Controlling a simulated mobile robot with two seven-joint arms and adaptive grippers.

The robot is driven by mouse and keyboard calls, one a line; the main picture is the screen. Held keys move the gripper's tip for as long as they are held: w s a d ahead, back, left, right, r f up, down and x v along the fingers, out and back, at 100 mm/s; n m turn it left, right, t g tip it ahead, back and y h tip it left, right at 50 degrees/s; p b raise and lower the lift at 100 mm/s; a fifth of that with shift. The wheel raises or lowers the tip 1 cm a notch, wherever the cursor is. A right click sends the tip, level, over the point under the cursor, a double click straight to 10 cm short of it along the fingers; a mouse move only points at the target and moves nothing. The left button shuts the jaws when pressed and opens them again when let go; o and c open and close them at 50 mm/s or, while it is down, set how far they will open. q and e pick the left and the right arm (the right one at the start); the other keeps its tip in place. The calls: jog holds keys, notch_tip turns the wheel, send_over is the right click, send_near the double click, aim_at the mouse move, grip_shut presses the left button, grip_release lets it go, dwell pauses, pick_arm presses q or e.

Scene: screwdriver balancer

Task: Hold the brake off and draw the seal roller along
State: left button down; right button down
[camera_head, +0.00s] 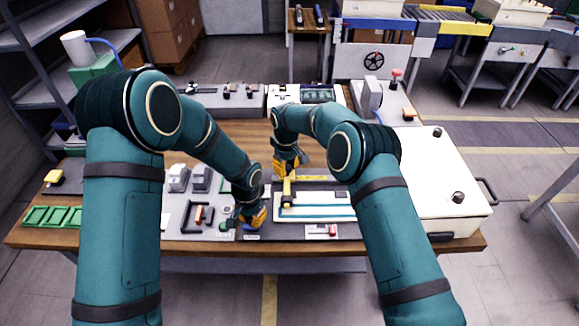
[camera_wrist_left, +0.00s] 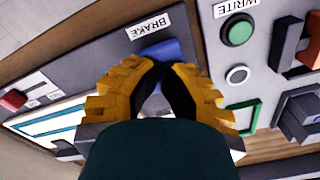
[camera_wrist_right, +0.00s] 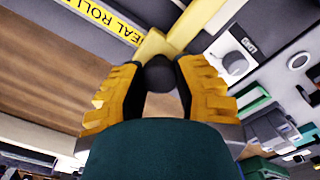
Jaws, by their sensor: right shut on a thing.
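The brake is a blue pad (camera_wrist_left: 172,48) under a BRAKE label in the left wrist view. My left gripper (camera_head: 258,222) has its fingertips together at this pad; whether they press it down I cannot tell. The seal roller shows as a yellow bar (camera_head: 287,190) at the left end of a white panel with teal strips (camera_head: 318,213). My right gripper (camera_head: 287,170) is at the bar's far end. In the right wrist view its fingers are closed around a dark round knob (camera_wrist_right: 160,77) beside the yellow arm (camera_wrist_right: 150,45) and the SEAL ROLLER label (camera_wrist_right: 97,16).
A green button (camera_wrist_left: 238,32) marked WRITE and a white round button (camera_wrist_left: 238,74) sit beside the brake. A red-handled switch (camera_head: 322,231) is at the bench's front. A large white box (camera_head: 440,185) stands on the right. Green trays (camera_head: 52,216) lie far left.

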jog(key=shift+s+a+f, duration=0.1)
jog(key=shift+a+f, duration=0.05)
jog(key=shift+a, duration=0.15)
jog(key=c, duration=0.6)
grip_release()
notch_tip(320, 180, up, 12)
pick_arm(q)
jog(key=shift+r+p, duration=2.1)
jog(key=shift+r, duration=1.45)
pick_arm(e)
notch_tip(320, 180, up, 4)
jog(key=shift+r, duration=0.15)
pick_arm(q)
jog(key=shift+f, duration=0.1)
